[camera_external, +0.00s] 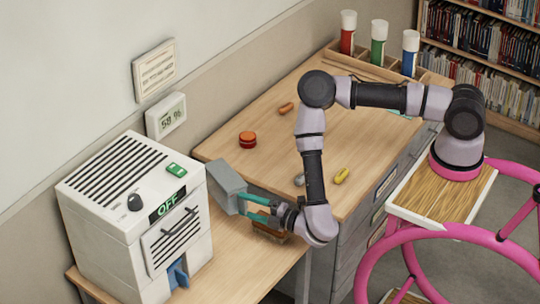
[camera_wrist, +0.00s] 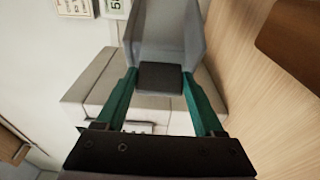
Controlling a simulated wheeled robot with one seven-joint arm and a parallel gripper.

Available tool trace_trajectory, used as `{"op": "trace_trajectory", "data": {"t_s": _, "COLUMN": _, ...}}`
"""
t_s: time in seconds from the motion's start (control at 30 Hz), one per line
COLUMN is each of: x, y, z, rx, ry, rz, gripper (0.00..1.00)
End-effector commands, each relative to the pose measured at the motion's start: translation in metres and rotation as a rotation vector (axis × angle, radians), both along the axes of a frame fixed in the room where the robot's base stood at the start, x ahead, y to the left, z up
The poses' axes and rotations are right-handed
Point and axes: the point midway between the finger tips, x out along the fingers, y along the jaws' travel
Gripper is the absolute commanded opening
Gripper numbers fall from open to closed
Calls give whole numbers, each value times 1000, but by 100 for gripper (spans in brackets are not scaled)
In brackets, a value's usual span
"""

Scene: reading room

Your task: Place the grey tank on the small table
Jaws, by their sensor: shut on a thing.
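The grey tank (camera_external: 226,183), an open-looking box, is held tilted in the air just right of the white machine. My gripper (camera_external: 249,204) has its teal fingers shut on the tank's near end. In the wrist view the tank (camera_wrist: 165,40) is straight ahead, and a dark block on it, perhaps its handle, sits between the fingertips (camera_wrist: 160,78). Below is a lower wooden table (camera_external: 222,262), which seems to be the small table. The tank appears clear of its top.
The white machine (camera_external: 130,215) with an OFF display stands on the lower table's left. A brown object (camera_external: 268,233) lies partly hidden under my gripper. The higher desk (camera_external: 290,140) holds a red round tin (camera_external: 247,139) and small items. Free wood shows at the lower table's front.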

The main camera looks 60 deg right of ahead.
Motion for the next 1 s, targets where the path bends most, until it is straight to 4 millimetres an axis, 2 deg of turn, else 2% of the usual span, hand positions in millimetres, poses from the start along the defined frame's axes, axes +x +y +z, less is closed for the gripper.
{"op": "trace_trajectory", "data": {"t_s": 0.1, "x": -7, "y": 8, "z": -12, "rx": -1, "ry": 1, "rz": 2, "gripper": 6}}
{"op": "trace_trajectory", "data": {"t_s": 0.4, "x": -8, "y": 9, "z": -62, "rx": 0, "ry": 0, "rz": 1, "gripper": 6}}
{"op": "trace_trajectory", "data": {"t_s": 0.57, "x": -7, "y": 9, "z": -73, "rx": -1, "ry": -1, "rz": 1, "gripper": 6}}
{"op": "trace_trajectory", "data": {"t_s": 0.8, "x": -7, "y": 9, "z": -103, "rx": 1, "ry": -2, "rz": 1, "gripper": 6}}
{"op": "trace_trajectory", "data": {"t_s": 1.0, "x": -7, "y": 9, "z": -105, "rx": 1, "ry": -2, "rz": 1, "gripper": 6}}
